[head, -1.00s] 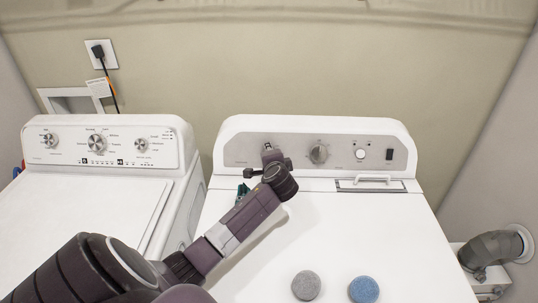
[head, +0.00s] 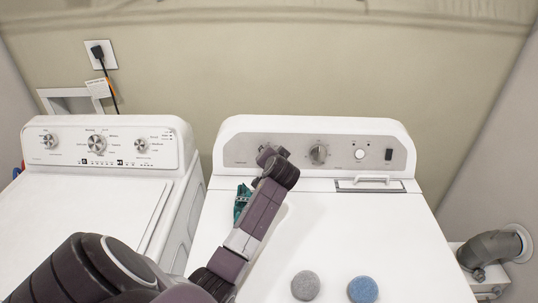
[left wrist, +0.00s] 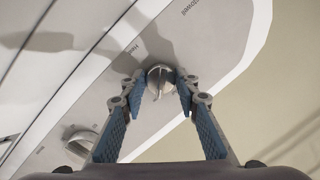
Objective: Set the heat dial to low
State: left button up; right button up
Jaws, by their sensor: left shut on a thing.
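The heat dial (left wrist: 159,75) is a small round silver knob on the dryer's grey control panel (left wrist: 110,85), with a printed "Heat" label beside it in the left wrist view. My left gripper (left wrist: 160,84) is shut on this dial, with one blue-padded finger on each side. In the head view my left gripper (head: 268,155) is at the left part of the dryer panel and hides the dial. I cannot read the dial's setting. My right gripper is not in view.
A larger dial (head: 318,154) sits right of my gripper, with a round button (head: 361,154) and a black switch (head: 389,154) beyond. Grey (head: 305,285) and blue (head: 363,289) round pieces lie on the dryer top. The washer (head: 80,210) stands at left.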

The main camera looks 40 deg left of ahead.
pick_arm(q)
jog(key=shift+f, duration=0.15)
dwell(0.3)
jog(key=o, duration=0.9)
jog(key=shift+o, duration=1.3)
jog(key=shift+s+d+r, duration=0.1)
jog(key=shift+r, duration=0.1)
jog(key=v, duration=1.1)
jog(key=shift+s+d, duration=0.2)
jog(key=shift+d, duration=0.1)
jog(key=shift+r, duration=0.15)
